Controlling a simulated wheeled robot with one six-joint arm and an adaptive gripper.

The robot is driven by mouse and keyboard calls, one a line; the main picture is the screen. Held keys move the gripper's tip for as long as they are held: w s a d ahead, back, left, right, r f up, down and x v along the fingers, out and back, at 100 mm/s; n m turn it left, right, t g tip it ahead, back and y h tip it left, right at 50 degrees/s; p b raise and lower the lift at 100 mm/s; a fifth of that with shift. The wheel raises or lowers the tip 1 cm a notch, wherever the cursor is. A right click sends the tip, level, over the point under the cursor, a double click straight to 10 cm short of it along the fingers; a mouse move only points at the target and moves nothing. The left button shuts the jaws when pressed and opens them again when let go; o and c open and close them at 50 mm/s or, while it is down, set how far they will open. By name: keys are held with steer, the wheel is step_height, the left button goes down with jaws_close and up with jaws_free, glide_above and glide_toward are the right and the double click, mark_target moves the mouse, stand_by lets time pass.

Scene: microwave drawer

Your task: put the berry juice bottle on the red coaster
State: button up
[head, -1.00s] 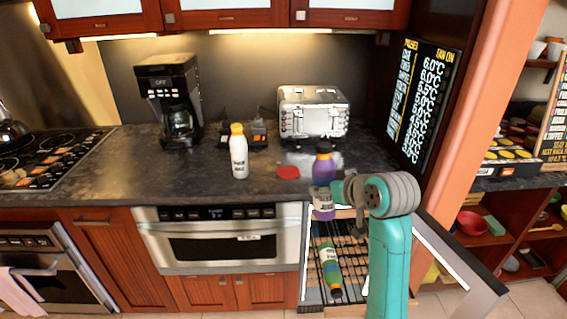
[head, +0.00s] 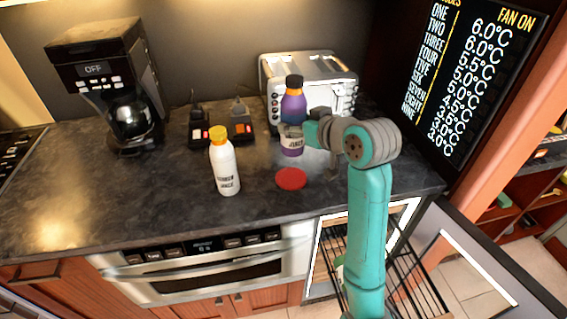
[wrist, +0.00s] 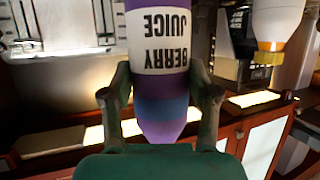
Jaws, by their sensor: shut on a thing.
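The berry juice bottle (head: 292,108), purple with an orange-and-dark cap and a white label, is in my gripper (head: 304,135). In the wrist view, the bottle (wrist: 160,75) stands between the two fingers of my gripper (wrist: 158,102), and its label reads upside down. The fingers are shut on it. In the head view the bottle is upright and seems held above the counter. The red coaster (head: 291,178) lies flat on the counter, below the bottle in the picture, with nothing on it. The bottle's exact height over the counter is hard to tell.
A white bottle with a yellow-orange cap (head: 225,165) stands left of the coaster. A silver toaster (head: 270,75) is behind my gripper, and a coffee maker (head: 110,85) at back left. An open drawer with a rack (head: 420,285) is below the counter's front right.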

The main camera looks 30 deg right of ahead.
mark_target(296, 156)
step_height(296, 156, down, 10)
steer(key=shift+w+r, duration=0.1)
steer(key=shift+w, duration=0.05)
stand_by(0.4)
steer(key=o, duration=1.6)
steer(key=shift+f, duration=0.2)
steer(key=shift+c, duration=0.2)
steer(key=shift+r, duration=0.2)
steer(key=v, duration=1.2)
steer(key=shift+f, duration=0.1)
